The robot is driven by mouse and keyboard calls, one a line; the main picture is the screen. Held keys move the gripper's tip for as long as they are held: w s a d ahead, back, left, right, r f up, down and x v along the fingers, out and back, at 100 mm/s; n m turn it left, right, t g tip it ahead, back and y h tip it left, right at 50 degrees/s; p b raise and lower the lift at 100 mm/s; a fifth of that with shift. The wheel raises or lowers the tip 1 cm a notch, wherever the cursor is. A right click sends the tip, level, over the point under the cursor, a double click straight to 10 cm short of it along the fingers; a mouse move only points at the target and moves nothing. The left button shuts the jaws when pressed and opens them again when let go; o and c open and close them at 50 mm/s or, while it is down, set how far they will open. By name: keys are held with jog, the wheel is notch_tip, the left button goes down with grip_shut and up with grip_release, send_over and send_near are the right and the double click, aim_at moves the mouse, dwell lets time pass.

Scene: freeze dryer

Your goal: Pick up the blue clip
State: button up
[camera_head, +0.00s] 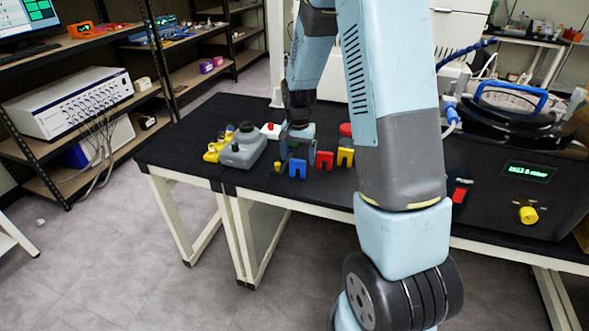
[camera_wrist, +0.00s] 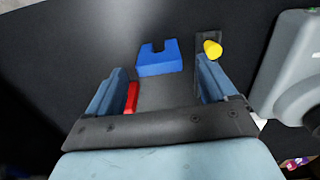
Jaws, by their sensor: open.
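The blue clip (camera_head: 298,169) is a small notched block on the black table, near its front edge. In the wrist view the blue clip (camera_wrist: 158,64) lies just beyond the fingertips, within the width of the gap, with its notch facing away. My gripper (camera_head: 296,142) points down above the table, just behind the blue clip in the head view. In the wrist view my gripper (camera_wrist: 160,78) is open, with a finger on each side and nothing held between them.
A red clip (camera_head: 325,160) and a yellow clip (camera_head: 345,157) stand to the right. A small yellow knob (camera_wrist: 212,48) is by the right finger in the wrist view. A grey device (camera_head: 242,150) stands left. The freeze dryer (camera_head: 520,190) is at right.

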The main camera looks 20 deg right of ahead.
aim_at(297, 161)
jog(key=shift+s+a+f, duration=0.1)
jog(key=shift+s+f, duration=0.05)
jog(key=shift+f, duration=1.15)
jog(key=shift+s+a+f, duration=0.1)
jog(key=shift+s+f, duration=0.05)
jog(key=shift+f, duration=1.1)
jog(key=shift+c, duration=0.2)
jog(key=c, duration=1.1)
